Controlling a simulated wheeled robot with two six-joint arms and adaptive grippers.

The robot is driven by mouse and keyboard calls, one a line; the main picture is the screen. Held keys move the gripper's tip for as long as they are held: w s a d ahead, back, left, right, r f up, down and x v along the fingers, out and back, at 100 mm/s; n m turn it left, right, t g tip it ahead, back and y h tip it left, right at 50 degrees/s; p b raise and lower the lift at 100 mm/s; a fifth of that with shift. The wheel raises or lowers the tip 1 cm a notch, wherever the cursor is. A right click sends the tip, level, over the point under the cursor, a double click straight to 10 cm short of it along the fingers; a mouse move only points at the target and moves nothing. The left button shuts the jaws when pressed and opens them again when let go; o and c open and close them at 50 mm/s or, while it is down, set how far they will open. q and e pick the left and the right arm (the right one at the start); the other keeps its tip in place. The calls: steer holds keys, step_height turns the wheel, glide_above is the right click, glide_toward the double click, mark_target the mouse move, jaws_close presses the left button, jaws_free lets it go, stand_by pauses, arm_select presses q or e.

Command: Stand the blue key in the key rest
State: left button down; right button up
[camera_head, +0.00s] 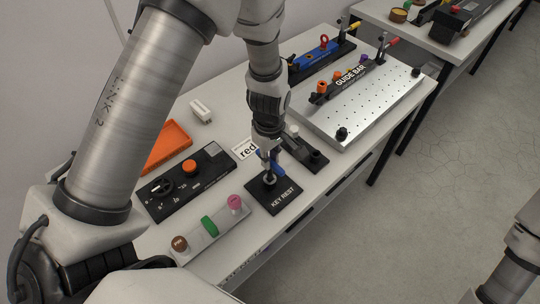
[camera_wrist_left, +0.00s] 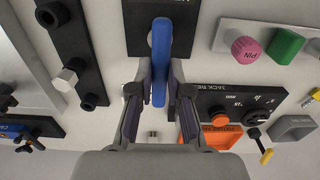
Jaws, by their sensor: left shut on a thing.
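My left gripper (camera_head: 268,155) is shut on the blue key (camera_head: 279,165), low over the key rest (camera_head: 286,198). The key rest is a black plate with white lettering and a small round socket. In the left wrist view the blue key (camera_wrist_left: 161,50) lies between the two fingers (camera_wrist_left: 158,90), its long side towards the camera. The key rest (camera_wrist_left: 138,42) shows behind it at the top. The key's lower end is close to the socket; I cannot tell whether it is in it. My right gripper is not visible; only part of the right arm shows.
A black panel with a knob and orange button (camera_head: 190,168) is left of the key rest. A grey strip with colored pegs (camera_head: 212,236) lies in front. A dark fixture (camera_head: 313,158) is close on the right. A perforated guide-bar plate (camera_head: 375,105) lies farther back.

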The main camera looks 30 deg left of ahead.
arm_select(q)
steer(key=shift+f+b, duration=0.35)
steer(key=shift+f, duration=0.4)
steer(key=c, duration=1)
jaws_free()
steer(key=shift+c, duration=0.2)
step_height(320, 180, up, 5)
steer(key=p, duration=0.5)
steer(key=shift+r, duration=0.15)
